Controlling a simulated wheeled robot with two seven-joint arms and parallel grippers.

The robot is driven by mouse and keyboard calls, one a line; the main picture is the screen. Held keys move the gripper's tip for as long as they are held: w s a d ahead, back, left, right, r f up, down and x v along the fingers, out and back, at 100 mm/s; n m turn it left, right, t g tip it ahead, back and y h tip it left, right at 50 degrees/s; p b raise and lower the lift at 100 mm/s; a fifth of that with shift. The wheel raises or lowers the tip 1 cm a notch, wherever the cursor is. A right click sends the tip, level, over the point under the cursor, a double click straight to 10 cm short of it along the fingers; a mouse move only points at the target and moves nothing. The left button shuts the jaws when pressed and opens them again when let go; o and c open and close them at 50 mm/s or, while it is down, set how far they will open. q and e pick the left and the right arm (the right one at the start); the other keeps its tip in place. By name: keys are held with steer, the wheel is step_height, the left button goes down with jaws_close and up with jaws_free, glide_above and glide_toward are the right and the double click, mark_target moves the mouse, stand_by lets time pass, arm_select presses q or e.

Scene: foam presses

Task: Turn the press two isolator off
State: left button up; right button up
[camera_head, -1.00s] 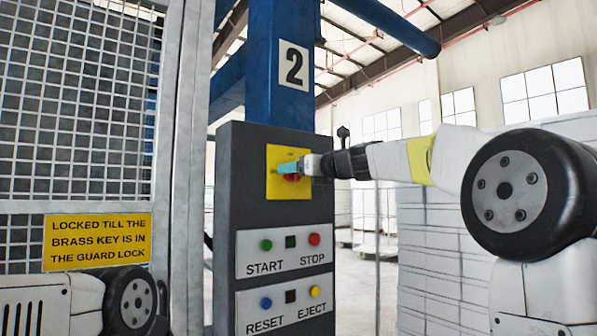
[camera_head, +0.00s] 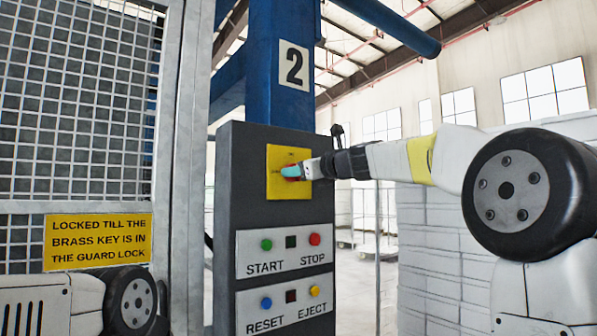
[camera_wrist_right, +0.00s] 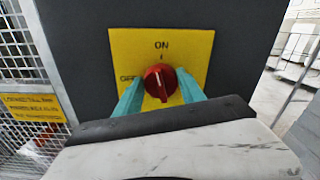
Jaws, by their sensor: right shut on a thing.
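The press two isolator is a red rotary knob (camera_wrist_right: 160,82) on a yellow plate (camera_head: 273,188), on the dark grey control post below the "2" sign. In the right wrist view the plate reads ON at the top and OFF at the left, partly covered by a finger. The knob's white mark lies close to upright, near the ON side. My right gripper (camera_head: 291,172) is at the knob, its teal fingers on either side of it, shut on it. My left gripper is out of view; only part of my left arm shows at lower left.
Below the isolator are a START/STOP panel (camera_head: 285,253) and a RESET/EJECT panel (camera_head: 285,306). A mesh guard (camera_head: 75,110) with a yellow lock notice (camera_head: 98,242) stands on the left. A white block wall (camera_head: 430,260) is behind my right arm.

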steer(key=shift+s+a+f+n, duration=0.1)
steer(key=shift+f+n, duration=0.1)
steer(key=shift+n, duration=3.6)
steer(key=shift+a+f+n, duration=0.1)
steer(key=shift+f+n, duration=0.05)
steer(key=shift+n, duration=3.65)
steer(key=o, duration=1.4)
steer(key=shift+c, duration=0.2)
steer(key=v, duration=0.8)
